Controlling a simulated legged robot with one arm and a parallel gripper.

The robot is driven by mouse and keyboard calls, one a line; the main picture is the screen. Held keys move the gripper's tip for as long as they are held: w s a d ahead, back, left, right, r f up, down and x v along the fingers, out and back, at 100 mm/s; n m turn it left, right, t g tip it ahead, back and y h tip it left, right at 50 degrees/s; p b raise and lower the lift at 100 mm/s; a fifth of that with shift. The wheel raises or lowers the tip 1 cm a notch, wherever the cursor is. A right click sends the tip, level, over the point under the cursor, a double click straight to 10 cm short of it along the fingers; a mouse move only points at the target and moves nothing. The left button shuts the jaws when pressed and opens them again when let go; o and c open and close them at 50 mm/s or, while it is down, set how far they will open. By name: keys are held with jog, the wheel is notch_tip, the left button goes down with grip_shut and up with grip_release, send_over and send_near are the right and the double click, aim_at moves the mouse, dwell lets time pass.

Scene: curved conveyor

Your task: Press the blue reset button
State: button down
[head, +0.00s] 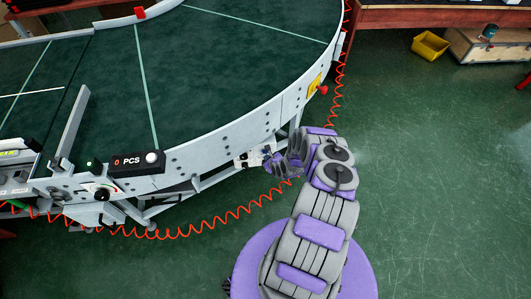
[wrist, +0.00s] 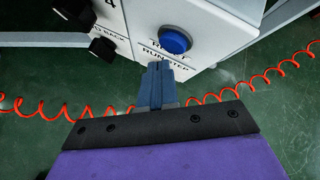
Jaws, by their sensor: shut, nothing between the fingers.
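The blue reset button (wrist: 175,40) is round and sits on the face of a white control box (wrist: 215,22) in the wrist view. Black printed lettering lies below the button, partly covered by my fingers. My gripper (wrist: 160,68) is shut and empty, its fingertips just below the button in the picture. I cannot tell whether the fingertips touch the box. In the head view my gripper (head: 268,158) is at the side of the conveyor by the white box (head: 248,158), and the button is not clearly visible there.
Two black knobs (wrist: 102,48) sit left of the button. The curved conveyor (head: 215,148) fills the upper left. A coiled red cable (head: 215,222) runs beneath it. A yellow bin (head: 430,44) stands at the back right.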

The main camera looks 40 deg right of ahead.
jog(key=shift+w, duration=0.15)
dwell(0.3)
jog(key=shift+w+d+r, duration=0.15)
jog(key=shift+w+d, duration=0.05)
jog(key=shift+w, duration=0.05)
jog(key=shift+w+d, duration=0.2)
jog(key=shift+w, duration=0.15)
dwell(1.0)
jog(key=shift+s, duration=0.15)
jog(key=shift+s+a+p, duration=0.4)
jog(key=shift+s+p, duration=0.05)
jog(key=shift+s, duration=0.15)
jog(key=s+a, duration=0.1)
jog(key=s+p, duration=0.1)
jog(key=s+a, duration=0.1)
jog(key=s, duration=0.1)
jog(key=shift+s+a, duration=0.1)
jog(key=shift+a, duration=0.2)
